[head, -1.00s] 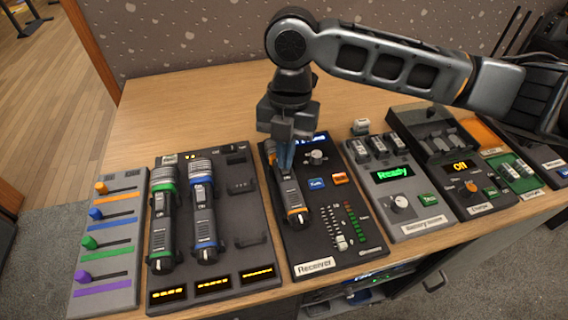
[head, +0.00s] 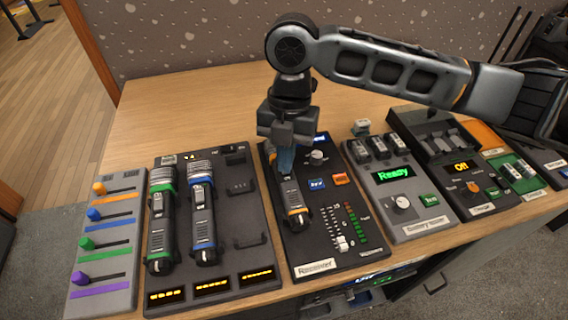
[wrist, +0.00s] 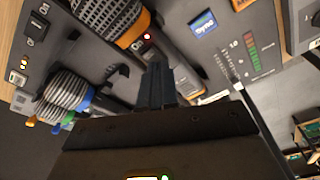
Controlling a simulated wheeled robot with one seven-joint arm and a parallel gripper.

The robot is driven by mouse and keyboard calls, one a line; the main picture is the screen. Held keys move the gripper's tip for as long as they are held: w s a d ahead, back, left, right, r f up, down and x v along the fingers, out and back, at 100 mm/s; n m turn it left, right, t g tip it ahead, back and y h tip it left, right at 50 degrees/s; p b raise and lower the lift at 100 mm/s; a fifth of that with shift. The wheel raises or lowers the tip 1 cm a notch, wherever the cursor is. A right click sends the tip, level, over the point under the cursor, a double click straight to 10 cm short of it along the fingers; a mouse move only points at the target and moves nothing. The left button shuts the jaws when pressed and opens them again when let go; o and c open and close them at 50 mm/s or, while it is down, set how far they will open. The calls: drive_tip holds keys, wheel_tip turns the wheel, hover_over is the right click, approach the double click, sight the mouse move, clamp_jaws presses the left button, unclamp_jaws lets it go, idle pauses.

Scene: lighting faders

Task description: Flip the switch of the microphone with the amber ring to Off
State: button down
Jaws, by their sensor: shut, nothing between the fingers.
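The microphone with the amber ring (head: 296,206) lies on the black Receiver panel. In the wrist view its mesh head and amber ring (wrist: 133,30) are at upper left, with a small red light on the dark body. My gripper (head: 285,172) is shut and empty, pointing down over this microphone's upper body. In the wrist view the closed fingertips (wrist: 157,68) are over or against the body, close to the red light. I cannot tell if they touch. The fingers and hand hide part of the microphone, and the switch position is not clear.
Two microphones, with green (head: 162,215) and blue (head: 202,215) rings, lie on the dark panel to the left. A fader panel (head: 106,240) is at far left. The Receiver has knobs, buttons and a slider (head: 342,243). A grey tester with a "Ready" display (head: 393,174) stands to the right.

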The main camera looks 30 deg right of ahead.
wheel_tip(320, 180, up, 7)
drive_tip(key=p, duration=0.5)
idle(0.3)
drive_tip(key=shift+a, duration=0.1)
idle(0.4)
